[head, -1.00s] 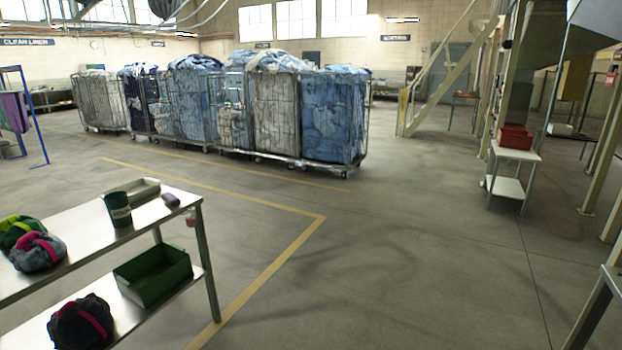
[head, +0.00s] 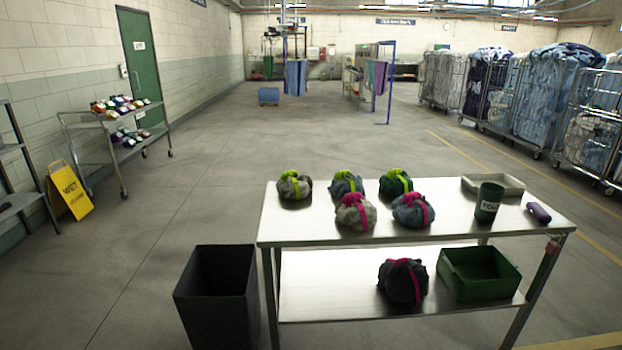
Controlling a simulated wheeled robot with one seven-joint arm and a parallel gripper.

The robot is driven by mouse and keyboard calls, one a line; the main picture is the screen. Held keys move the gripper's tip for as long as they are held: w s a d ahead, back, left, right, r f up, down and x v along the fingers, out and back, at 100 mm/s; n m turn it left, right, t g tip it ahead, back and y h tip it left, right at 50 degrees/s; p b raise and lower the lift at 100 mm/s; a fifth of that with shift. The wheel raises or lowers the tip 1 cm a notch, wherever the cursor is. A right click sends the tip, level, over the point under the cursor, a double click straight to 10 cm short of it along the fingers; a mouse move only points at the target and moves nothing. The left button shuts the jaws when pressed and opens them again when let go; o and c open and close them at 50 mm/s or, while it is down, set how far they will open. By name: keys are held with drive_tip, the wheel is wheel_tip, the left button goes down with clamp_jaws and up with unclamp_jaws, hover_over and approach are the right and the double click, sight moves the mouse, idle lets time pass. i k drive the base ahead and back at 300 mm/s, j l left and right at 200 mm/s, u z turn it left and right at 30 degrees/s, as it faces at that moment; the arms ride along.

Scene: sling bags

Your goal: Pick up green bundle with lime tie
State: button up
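The green bundle with a lime tie (head: 396,182) sits on the steel table's top (head: 455,212), in the back row at the right. A blue-grey bundle with a lime tie (head: 345,184) is left of it, and a grey bundle with a lime tie (head: 294,185) is at the far left of that row. In front are a grey bundle with a pink tie (head: 356,212) and a blue-grey bundle with a pink tie (head: 413,210), which stands just before the green one. My gripper is not in view.
On the table are a grey tray (head: 493,185), a dark green cup (head: 488,202) and a purple item (head: 539,212). The lower shelf holds a dark bundle (head: 403,282) and a green bin (head: 479,272). A black bin (head: 218,298) stands left. Floor beyond the table is open.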

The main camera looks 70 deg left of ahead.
sight(397, 181)
drive_tip(key=u, duration=1.9)
drive_tip(key=i+l, duration=0.2)
drive_tip(key=i, duration=0.45)
drive_tip(key=i+l, duration=0.2)
drive_tip(key=i, duration=0.4)
drive_tip(key=i+l+z, duration=0.1)
drive_tip(key=i+l, duration=0.15)
drive_tip(key=i, duration=0.4)
drive_tip(key=i+l, duration=0.15)
drive_tip(key=i, duration=0.45)
drive_tip(key=i+l+z, duration=0.1)
drive_tip(key=i, duration=0.55)
